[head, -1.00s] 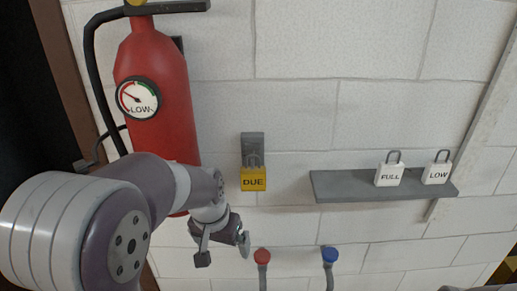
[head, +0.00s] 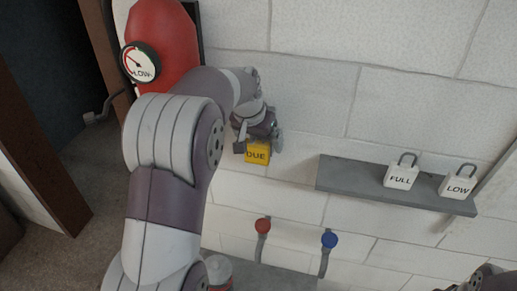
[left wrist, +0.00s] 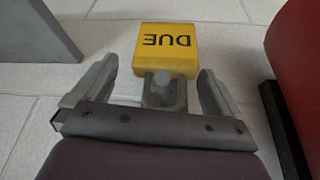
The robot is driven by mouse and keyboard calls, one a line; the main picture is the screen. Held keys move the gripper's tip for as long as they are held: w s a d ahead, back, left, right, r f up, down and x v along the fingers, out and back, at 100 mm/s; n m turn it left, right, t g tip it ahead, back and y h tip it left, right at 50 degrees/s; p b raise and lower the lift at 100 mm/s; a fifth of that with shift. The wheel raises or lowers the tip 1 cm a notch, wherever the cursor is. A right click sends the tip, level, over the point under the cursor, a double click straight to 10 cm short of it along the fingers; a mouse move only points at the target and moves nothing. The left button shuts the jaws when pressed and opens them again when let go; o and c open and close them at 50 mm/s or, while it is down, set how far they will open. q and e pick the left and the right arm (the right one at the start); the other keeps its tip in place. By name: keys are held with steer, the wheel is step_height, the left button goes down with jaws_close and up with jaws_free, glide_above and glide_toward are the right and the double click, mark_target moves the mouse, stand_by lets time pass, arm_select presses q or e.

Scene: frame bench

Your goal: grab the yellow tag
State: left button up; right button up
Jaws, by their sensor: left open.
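The yellow tag (head: 257,155), marked DUE, hangs on the wall right of the fire extinguisher. In the left wrist view the tag (left wrist: 166,40) appears upside down, just beyond the fingertips. My left gripper (head: 259,143) is open at the tag's upper part. In the left wrist view its fingers (left wrist: 160,82) stand on either side of a grey piece at the tag's edge, with gaps visible. The tag's upper part is hidden by the gripper in the head view.
A grey shelf (head: 345,178) holds white tags FULL (head: 401,177) and LOW (head: 458,187). The red extinguisher (head: 170,38) stands close beside my left arm; its gauge (head: 140,64) reads LOW.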

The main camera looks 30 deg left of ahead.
arm_select(q)
steer(key=shift+w+f, duration=0.1)
steer(key=shift+f, duration=0.05)
steer(key=shift+s+a, duration=0.25)
steer(key=c, duration=1.1)
steer(key=shift+w+d, duration=0.15)
